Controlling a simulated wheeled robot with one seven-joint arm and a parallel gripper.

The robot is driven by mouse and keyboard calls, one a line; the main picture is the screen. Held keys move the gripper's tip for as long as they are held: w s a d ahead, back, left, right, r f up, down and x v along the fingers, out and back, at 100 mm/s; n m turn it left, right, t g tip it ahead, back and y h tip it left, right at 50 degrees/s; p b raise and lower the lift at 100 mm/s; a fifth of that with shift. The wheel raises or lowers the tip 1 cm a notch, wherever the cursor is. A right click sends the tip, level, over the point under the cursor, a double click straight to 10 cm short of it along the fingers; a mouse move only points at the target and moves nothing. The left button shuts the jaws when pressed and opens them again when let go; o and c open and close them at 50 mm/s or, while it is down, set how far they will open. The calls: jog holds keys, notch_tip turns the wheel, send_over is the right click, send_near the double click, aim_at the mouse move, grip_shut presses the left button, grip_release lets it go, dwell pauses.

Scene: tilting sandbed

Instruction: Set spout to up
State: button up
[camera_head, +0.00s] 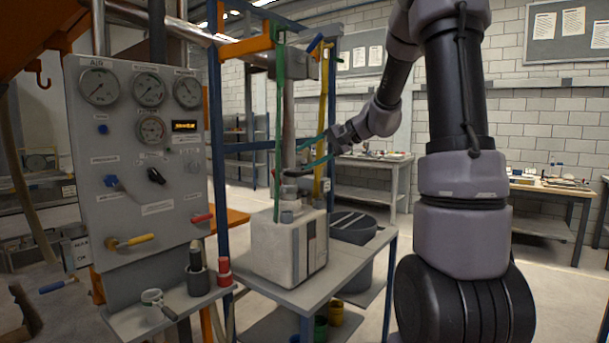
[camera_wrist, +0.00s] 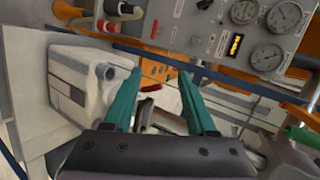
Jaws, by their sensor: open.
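My gripper (camera_head: 303,158) is open in the head view, its two green fingers pointing left around the height of a grey vertical pipe (camera_head: 288,115). A small dark piece (camera_head: 296,173) sits low by this pipe, close to the lower finger; I cannot tell whether it is the spout. In the wrist view my gripper (camera_wrist: 159,73) is also open, with teal fingers apart. A small red piece (camera_wrist: 150,88) shows between them, seemingly farther off. Nothing is visibly held. No part is clearly recognisable as the spout, and its direction cannot be told.
A white box (camera_head: 275,250) stands on a grey table (camera_head: 345,262) below my gripper. A gauge panel (camera_head: 125,180) with a yellow-handled valve (camera_head: 130,241) is at the left. Blue posts, a green pole (camera_head: 279,100) and a yellow pole (camera_head: 324,110) crowd the pipe.

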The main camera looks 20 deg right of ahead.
aim_at(307, 171)
jog(key=w+d+f+m+t, duration=0.3)
jog(key=w+d+f+t, duration=0.3)
jog(key=w+d, duration=0.6)
jog(key=shift+g, duration=0.6)
jog(key=x, duration=0.8)
jog(key=f+x, duration=0.1)
jog(key=x, duration=0.3)
jog(key=shift+w+d, duration=0.1)
jog(key=shift+w, duration=0.15)
grip_shut()
jog(key=shift+r, duration=0.2)
